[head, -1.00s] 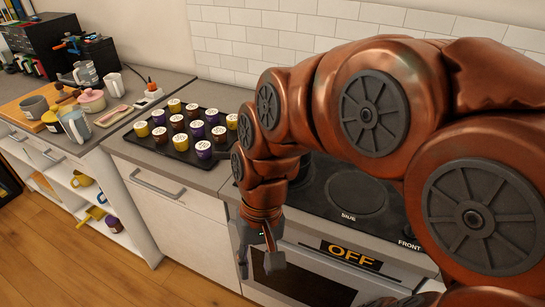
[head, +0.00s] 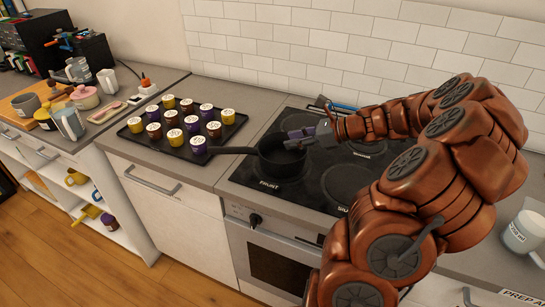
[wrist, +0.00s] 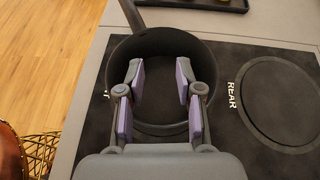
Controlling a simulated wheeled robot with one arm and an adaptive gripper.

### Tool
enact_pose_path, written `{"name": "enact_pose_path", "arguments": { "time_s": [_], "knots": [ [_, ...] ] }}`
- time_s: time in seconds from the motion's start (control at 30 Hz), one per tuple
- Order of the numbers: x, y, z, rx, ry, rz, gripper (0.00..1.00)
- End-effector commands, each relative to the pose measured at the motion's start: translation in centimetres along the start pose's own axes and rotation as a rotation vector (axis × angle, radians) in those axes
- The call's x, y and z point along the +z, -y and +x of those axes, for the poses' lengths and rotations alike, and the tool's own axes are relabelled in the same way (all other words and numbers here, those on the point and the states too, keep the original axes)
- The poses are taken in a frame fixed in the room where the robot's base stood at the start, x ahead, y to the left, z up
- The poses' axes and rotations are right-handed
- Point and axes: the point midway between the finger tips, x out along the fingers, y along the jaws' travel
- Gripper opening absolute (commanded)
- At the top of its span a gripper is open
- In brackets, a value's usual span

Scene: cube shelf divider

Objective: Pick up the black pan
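The black pan (head: 281,160) sits on the left side of the stovetop, its long handle (head: 228,150) pointing left toward the tray in the head view. In the wrist view the pan (wrist: 204,52) is below my gripper, with its handle (wrist: 132,14) toward the top. My gripper (head: 292,140) is at the pan's right side in the head view. In the wrist view my gripper (wrist: 160,75) is open, its two purple-padded fingers apart over the pan's opening with nothing between them. I cannot tell how far the fingertips are above the pan's floor.
A black tray (head: 168,150) with several cups stands left of the stove (head: 330,190). A white mug (head: 522,232) is at the far right. Mugs and a wooden board (head: 18,104) crowd the left counter. A tiled wall bounds the back.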

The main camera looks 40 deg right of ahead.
Motion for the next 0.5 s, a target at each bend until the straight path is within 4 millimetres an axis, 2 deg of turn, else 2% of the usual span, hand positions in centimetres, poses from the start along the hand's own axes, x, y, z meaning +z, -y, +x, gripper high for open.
{"name": "enact_pose_path", "arguments": {
  "time_s": [0.03,0.1,0.23,0.37,0.5],
  "knots": [
    [-1.2,1.6,-1.2,-0.044,0.019,0.063,0.35],
    [-2.3,3.0,-2.4,-0.088,0.041,0.127,0.35],
    [-3.5,4.5,-3.8,-0.135,0.064,0.194,0.35],
    [-3.8,5.0,-3.9,-0.149,0.075,0.219,0.35],
    [-3.6,5.2,-2.5,-0.146,0.076,0.219,0.35]
  ]
}}
